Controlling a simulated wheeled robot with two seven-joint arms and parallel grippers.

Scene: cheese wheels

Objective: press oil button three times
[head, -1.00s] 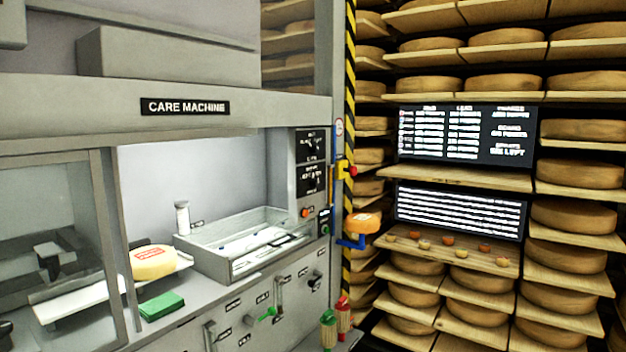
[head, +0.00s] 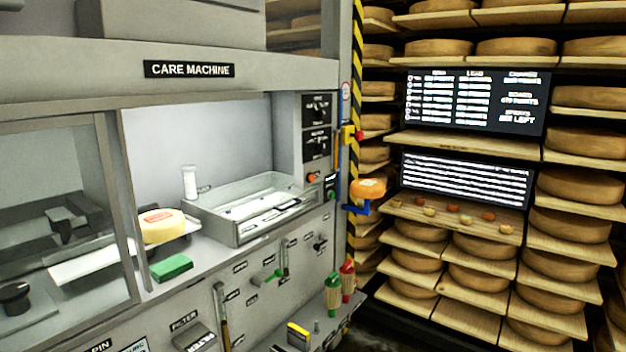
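The care machine (head: 190,69) fills the left side of the head view. An orange round button (head: 312,178) sits on its right panel, with a small dark box with a green part (head: 330,186) beside it. Their labels are too small to read, so I cannot tell which control is the oil button. A green-handled lever (head: 272,275) and other levers are on the front face. Neither of my grippers is in view.
A cheese wheel (head: 162,225) and a green pad (head: 171,267) lie on the machine's counter near a glass-walled tray (head: 250,212). Green and red bottles (head: 333,294) stand on a low shelf. Cheese shelves (head: 480,240) and two screens (head: 475,103) are at right.

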